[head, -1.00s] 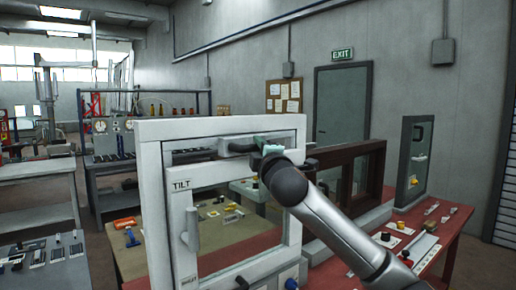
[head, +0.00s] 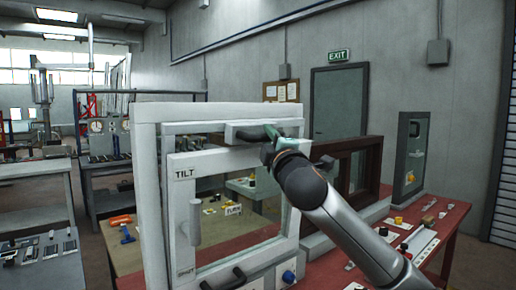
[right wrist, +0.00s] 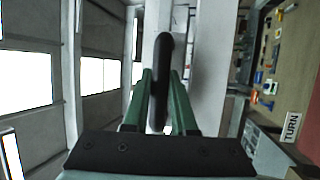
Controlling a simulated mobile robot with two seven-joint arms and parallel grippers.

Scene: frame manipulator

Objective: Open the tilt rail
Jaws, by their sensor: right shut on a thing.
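A white upright frame (head: 147,190) marked TILT stands on the red bench. A dark bar handle (head: 240,133) sits on its upper rail, and a pale lever handle (head: 194,222) is on the left upright of the inner sash (head: 183,245). My right gripper (head: 282,137) reaches the right part of the dark handle from the right. In the right wrist view the dark handle (right wrist: 162,60) lies between its green fingers, which are shut on it. My arm hides part of the frame's right side. My left gripper is out of view.
A dark brown frame (head: 372,180) and a grey panel (head: 411,155) stand to the right on the red bench (head: 440,240). Small parts lie near the bench's right edge. A grey table (head: 45,270) with tools is at left.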

